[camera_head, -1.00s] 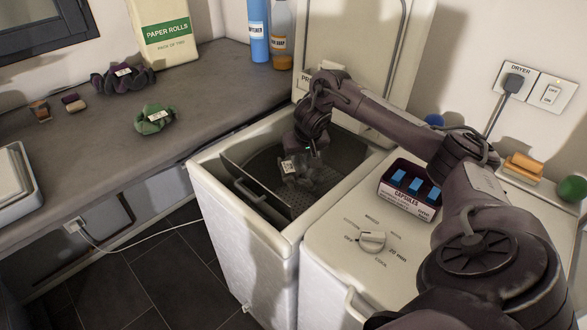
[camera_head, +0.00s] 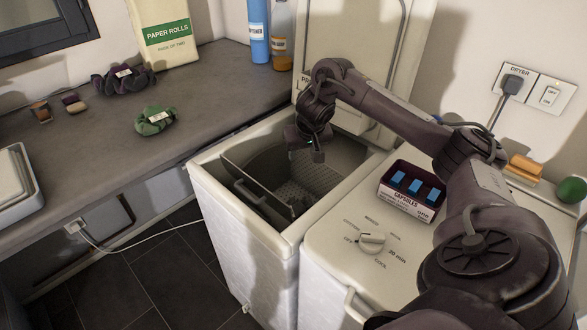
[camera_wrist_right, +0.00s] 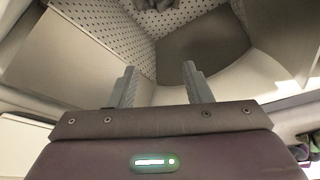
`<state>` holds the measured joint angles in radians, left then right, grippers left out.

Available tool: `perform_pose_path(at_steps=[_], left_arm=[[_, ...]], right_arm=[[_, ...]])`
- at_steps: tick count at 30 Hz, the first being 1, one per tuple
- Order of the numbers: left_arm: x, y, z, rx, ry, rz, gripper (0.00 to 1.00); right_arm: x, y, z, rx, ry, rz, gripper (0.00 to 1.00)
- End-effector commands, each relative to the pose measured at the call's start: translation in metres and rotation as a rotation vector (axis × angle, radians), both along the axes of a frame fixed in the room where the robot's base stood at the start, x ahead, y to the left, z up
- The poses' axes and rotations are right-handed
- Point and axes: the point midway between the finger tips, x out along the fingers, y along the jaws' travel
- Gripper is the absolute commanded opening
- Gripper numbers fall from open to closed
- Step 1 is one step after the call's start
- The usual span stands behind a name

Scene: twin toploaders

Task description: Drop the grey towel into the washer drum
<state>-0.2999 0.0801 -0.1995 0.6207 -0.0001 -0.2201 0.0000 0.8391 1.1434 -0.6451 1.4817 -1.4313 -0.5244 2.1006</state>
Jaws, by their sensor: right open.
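The washer (camera_head: 235,225) stands open, its perforated drum (camera_head: 322,183) showing in the head view. My right gripper (camera_head: 312,155) is over the drum opening, open and empty. In the wrist view its two fingers (camera_wrist_right: 160,78) are apart with nothing between them. A small grey bundle, apparently the grey towel (camera_wrist_right: 156,4), lies against the dotted drum surface at the top edge of the wrist view, apart from the fingers and partly cut off. In the head view I cannot make out the towel. My left gripper is not in view.
A purple cloth (camera_head: 122,78) and a green cloth (camera_head: 155,119) lie on the counter (camera_head: 220,90). The dryer (camera_head: 330,250) stands right of the washer with a capsules box (camera_head: 411,190) on top. The washer's raised lid (camera_head: 350,35) is behind the opening.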

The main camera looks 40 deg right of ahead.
Motion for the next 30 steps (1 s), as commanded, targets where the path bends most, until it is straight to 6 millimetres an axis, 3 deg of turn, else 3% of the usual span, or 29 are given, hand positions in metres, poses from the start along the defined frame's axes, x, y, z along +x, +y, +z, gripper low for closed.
perform_pose_path(at_steps=[1, 6, 25, 30], left_arm=[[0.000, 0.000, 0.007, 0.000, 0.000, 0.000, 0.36], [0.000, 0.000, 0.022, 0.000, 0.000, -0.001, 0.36], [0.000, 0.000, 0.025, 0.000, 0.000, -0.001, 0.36], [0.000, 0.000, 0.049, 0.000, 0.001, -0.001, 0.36]], right_arm=[[-0.003, 0.001, 0.014, -0.003, -0.002, 0.001, 0.45], [-0.011, 0.005, 0.037, -0.003, -0.001, 0.000, 0.45], [-0.015, 0.007, 0.041, -0.001, -0.001, 0.000, 0.45], [-0.015, 0.007, 0.066, -0.001, -0.001, -0.001, 0.45]])
